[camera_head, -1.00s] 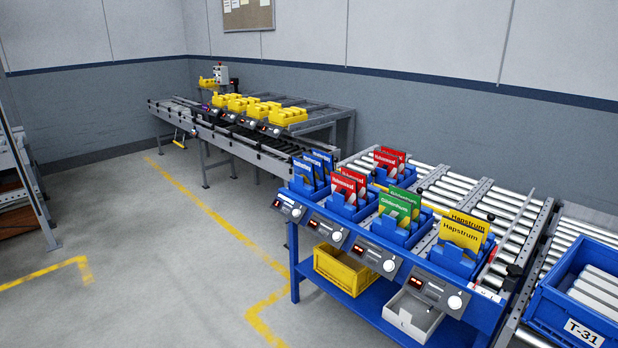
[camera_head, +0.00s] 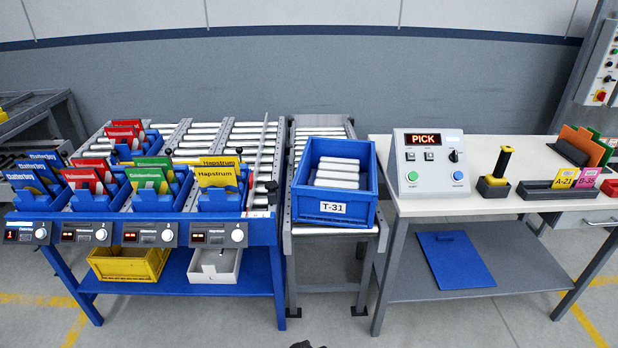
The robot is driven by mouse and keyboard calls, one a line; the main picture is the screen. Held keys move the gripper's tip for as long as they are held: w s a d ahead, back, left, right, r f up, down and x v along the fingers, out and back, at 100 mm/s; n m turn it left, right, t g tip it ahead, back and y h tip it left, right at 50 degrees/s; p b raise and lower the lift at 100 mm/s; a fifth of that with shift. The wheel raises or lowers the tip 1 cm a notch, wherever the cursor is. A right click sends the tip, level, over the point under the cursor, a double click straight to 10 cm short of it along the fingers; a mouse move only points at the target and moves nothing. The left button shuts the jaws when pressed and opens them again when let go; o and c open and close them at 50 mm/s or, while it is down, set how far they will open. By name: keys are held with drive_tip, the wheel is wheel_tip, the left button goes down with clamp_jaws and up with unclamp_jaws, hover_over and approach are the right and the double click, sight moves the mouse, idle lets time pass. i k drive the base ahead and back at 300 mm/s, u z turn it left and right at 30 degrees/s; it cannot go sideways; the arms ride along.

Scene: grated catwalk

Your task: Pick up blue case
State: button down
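Several blue cases (camera_head: 26,181) with white lettering stand upright in the leftmost blue holder (camera_head: 34,202) on the blue rack at the left. They lean slightly back, one behind another, and the front ones partly hide those behind. The small display below this holder shows a 1.
Red (camera_head: 83,180), green (camera_head: 148,180) and yellow cases (camera_head: 220,177) stand in neighbouring holders to the right. A blue T-31 bin (camera_head: 333,213) sits on rollers at centre. A white table (camera_head: 400,204) at right bears a PICK control box (camera_head: 432,160). Grey floor is clear in front.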

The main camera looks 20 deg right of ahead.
sight(26, 179)
drive_tip(key=z, duration=1.15)
drive_tip(key=k, duration=0.2)
drive_tip(key=u, duration=3.55)
drive_tip(key=i, duration=1.45)
drive_tip(key=z, duration=0.3)
